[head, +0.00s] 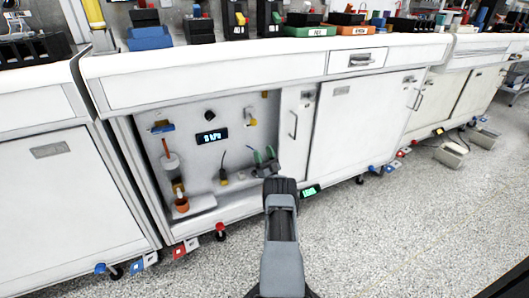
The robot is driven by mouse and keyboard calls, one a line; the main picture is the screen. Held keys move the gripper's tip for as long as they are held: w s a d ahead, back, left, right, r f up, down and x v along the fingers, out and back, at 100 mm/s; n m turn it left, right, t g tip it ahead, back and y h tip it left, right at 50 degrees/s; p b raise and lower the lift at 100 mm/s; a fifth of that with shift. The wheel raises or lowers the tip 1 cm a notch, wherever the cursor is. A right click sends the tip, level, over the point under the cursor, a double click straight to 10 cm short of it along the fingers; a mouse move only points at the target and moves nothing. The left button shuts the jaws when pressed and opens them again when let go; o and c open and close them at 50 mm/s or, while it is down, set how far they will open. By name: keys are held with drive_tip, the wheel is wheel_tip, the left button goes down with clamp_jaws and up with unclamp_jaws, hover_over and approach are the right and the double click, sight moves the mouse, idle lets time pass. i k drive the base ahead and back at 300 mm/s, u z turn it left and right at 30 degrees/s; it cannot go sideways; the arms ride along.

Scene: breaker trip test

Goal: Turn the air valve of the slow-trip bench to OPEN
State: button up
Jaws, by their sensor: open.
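The recessed panel (205,158) of a white bench is in front of me in the head view. It carries a lit kPa display (212,137), a black knob (210,115), a fitting with a yellow part (250,118) at the upper right and a small yellow fitting with a dark stem (224,178) low in the middle. I cannot tell which of these is the air valve, and no OPEN mark is readable. My gripper (264,156) is open, with green fingertips, in front of the panel's lower right. It is below the upper-right fitting and appears empty.
A white cylinder (171,164) and an orange cup (182,205) are at the panel's left. A cabinet door (350,125) stands to the right. The speckled floor (400,230) is clear at the right.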

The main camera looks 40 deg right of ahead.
sight(163, 127)
drive_tip(key=k, duration=1)
